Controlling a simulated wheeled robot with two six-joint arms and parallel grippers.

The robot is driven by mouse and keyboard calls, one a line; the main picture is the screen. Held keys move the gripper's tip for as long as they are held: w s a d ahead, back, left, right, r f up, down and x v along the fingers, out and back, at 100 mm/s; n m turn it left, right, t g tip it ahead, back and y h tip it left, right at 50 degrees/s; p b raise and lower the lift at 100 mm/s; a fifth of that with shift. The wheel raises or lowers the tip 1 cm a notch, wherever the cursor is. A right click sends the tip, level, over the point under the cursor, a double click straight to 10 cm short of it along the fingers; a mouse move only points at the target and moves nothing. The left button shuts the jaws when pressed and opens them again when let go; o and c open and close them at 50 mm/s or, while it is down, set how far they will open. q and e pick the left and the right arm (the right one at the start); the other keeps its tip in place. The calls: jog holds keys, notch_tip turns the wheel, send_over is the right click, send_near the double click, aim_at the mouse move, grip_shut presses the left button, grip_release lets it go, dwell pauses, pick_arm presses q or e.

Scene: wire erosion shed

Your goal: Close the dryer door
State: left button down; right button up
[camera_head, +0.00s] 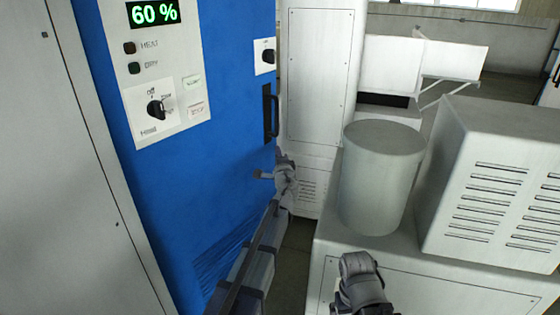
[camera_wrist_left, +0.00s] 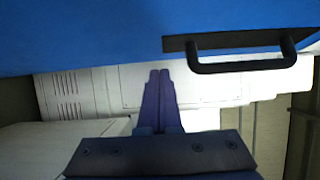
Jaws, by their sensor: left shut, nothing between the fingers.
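The dryer's blue front (camera_head: 190,180) fills the left of the head view, with a control panel (camera_head: 150,60) reading 60 %. A black upright bar handle (camera_head: 269,112) sits near its right edge. How far the door stands open I cannot tell. My left gripper (camera_head: 260,175) is shut and empty, just below the handle near the blue edge. In the left wrist view its closed fingers (camera_wrist_left: 159,76) point past the blue panel (camera_wrist_left: 80,30), apart from the handle (camera_wrist_left: 240,62). My right gripper (camera_head: 361,270) is low in the head view; its fingertips are unclear.
A grey cylinder (camera_head: 378,175) and a vented box (camera_head: 500,180) stand on a light cabinet (camera_head: 420,280) at the right. A tall white cabinet (camera_head: 318,80) stands behind. A narrow floor gap (camera_head: 295,245) lies between the dryer and the light cabinet.

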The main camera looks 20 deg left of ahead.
aim_at(268, 144)
pick_arm(q)
jog(key=shift+w+a, duration=0.25)
jog(key=shift+a, duration=0.6)
jog(key=shift+w+a, duration=0.25)
jog(key=shift+a, duration=0.6)
